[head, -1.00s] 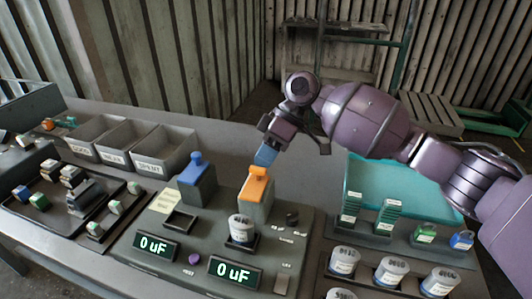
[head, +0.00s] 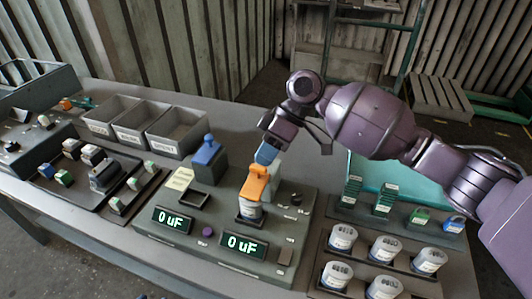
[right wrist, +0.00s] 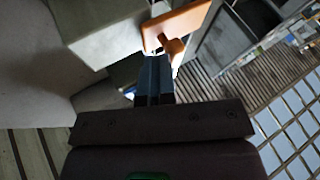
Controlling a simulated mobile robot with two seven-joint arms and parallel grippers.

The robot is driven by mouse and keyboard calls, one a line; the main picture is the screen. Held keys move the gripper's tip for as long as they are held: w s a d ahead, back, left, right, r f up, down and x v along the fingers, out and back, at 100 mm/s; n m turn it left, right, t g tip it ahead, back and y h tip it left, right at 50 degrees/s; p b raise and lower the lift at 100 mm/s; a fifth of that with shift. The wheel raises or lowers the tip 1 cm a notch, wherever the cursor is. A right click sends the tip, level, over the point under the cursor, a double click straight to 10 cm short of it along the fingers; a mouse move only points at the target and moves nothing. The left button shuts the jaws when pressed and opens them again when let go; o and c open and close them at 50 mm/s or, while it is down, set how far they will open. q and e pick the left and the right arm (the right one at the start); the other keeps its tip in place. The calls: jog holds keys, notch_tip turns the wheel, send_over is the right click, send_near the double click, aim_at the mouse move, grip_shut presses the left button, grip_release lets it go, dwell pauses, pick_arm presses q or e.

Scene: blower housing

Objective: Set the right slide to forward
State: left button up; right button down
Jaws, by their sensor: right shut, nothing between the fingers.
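The right slide is an orange block with a knob (head: 256,184) on the grey tester (head: 222,235). It sits forward of its pale post (head: 274,172), over a white can (head: 250,210). It also shows in the right wrist view (right wrist: 180,28). My right gripper (head: 267,154) is shut and empty, its blue fingertips right behind the orange slide and apparently touching it. The left slide is blue (head: 206,153) and sits back on its own post. My left gripper is not in view.
Both tester displays (head: 172,220) read 0 uF. Several white cans (head: 386,249) stand in a rack at right, near a teal bin (head: 392,182). Three grey bins (head: 178,130) and a tray of small parts (head: 98,175) are at left.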

jog(key=v, duration=1.1)
